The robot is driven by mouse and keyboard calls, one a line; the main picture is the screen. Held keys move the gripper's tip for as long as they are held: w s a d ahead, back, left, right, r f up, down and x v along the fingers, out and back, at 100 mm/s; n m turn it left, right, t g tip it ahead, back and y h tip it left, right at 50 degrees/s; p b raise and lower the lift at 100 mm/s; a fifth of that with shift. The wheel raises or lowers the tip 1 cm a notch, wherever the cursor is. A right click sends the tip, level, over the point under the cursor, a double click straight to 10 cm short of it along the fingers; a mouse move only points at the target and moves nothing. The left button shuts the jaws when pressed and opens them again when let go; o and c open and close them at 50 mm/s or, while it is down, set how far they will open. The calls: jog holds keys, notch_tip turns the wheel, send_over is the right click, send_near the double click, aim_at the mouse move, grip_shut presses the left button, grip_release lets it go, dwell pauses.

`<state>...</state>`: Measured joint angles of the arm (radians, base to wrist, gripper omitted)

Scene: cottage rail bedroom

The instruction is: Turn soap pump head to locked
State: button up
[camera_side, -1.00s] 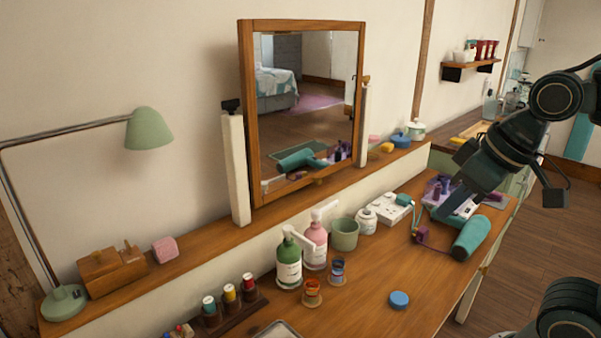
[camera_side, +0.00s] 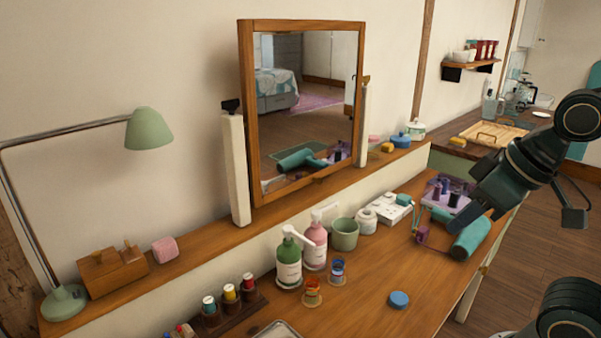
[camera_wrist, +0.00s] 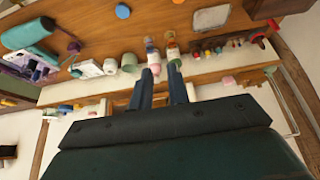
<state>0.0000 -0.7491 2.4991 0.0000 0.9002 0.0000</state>
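A green soap bottle (camera_side: 289,270) stands upright on the wooden desk, with a white pump head (camera_side: 299,238) whose spout points right. Close behind it stands a pink soap bottle (camera_side: 315,248), also with a white pump head (camera_side: 324,211). In the wrist view the pink bottle (camera_wrist: 154,57) and green bottle (camera_wrist: 173,53) appear just beyond the fingertips. My gripper (camera_side: 466,214) is in the air well to the right of both bottles, over the hair dryer's end of the desk. In the wrist view its two fingers (camera_wrist: 160,72) are apart with nothing between them.
A green cup (camera_side: 344,234), white jar (camera_side: 366,220), white box (camera_side: 390,210) and teal hair dryer (camera_side: 470,239) line the desk to the right. Two small jars stand before the bottles. A mirror (camera_side: 246,120) stands behind. The desk is clear around a blue disc (camera_side: 399,299).

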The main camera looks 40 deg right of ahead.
jog(key=shift+o, duration=1)
jog(key=shift+w+r, duration=0.1)
jog(key=shift+w, duration=0.05)
jog(key=w+a+r+g, duration=0.1)
jog(key=w+r+g, duration=0.25)
jog(key=w, duration=1.25)
jog(key=g, duration=0.2)
send_over(300, 235)
notch_tip(300, 235, down, 8)
notch_tip(300, 235, down, 14)
jog(key=shift+r, duration=0.2)
